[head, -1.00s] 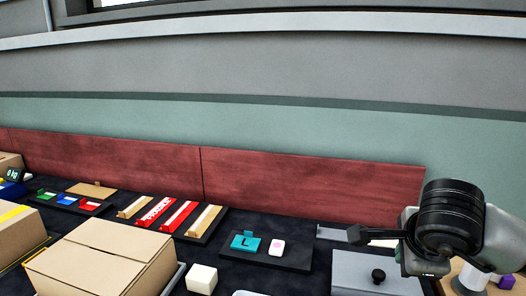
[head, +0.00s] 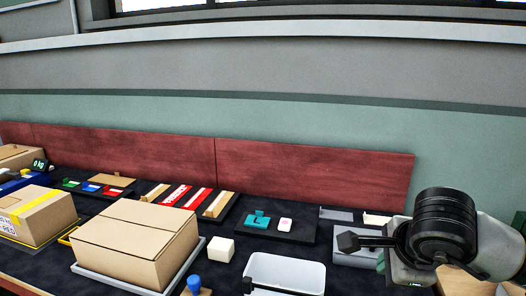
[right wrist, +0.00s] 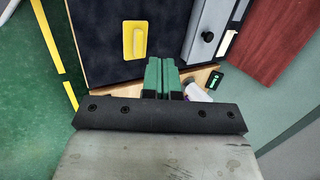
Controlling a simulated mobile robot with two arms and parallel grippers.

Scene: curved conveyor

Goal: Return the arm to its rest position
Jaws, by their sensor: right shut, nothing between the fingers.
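In the right wrist view, the green fingers of the right gripper (right wrist: 162,75) are together and hold nothing. My left gripper is not in view.
A large carton (head: 135,240) sits at left, with a white cube (head: 220,249) and white tray (head: 285,272) to its right. A teal block (head: 257,220) lies on a dark board. A red panel (head: 310,177) backs the table. Green floor (right wrist: 20,100) is open beside it.

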